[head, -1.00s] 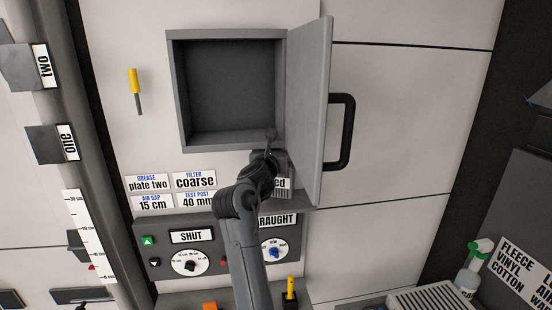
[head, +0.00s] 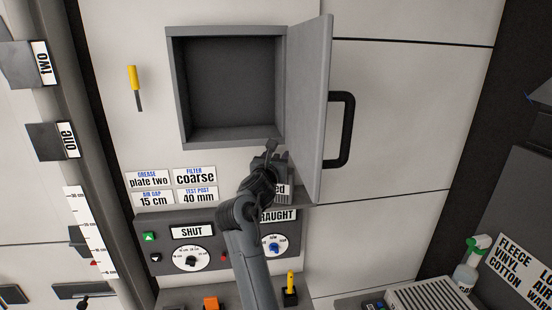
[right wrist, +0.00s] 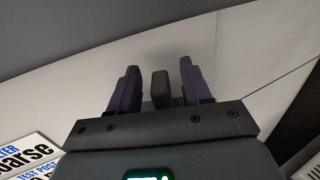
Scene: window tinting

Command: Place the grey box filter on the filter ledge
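A pale grey slatted box (head: 432,298), which looks like the box filter, lies at the bottom right of the head view, partly cut off by the frame. My right gripper (head: 271,152) is below the lower right corner of an open recess, well apart from that box. In the right wrist view my right gripper (right wrist: 160,88) has its fingers spread. A small dark grey block (right wrist: 161,88) shows between them with gaps on both sides; I cannot tell what it is. A grey ribbed piece and a label ending in "ed" (head: 282,190) are partly hidden behind this gripper. I cannot identify the filter ledge surely. My left gripper is not in view.
The recess (head: 186,110) is empty, and its grey door (head: 308,110) stands open close to my right gripper, with a black handle (head: 345,130). A control panel (head: 210,235) lies below. A spray bottle (head: 467,272) stands at lower right.

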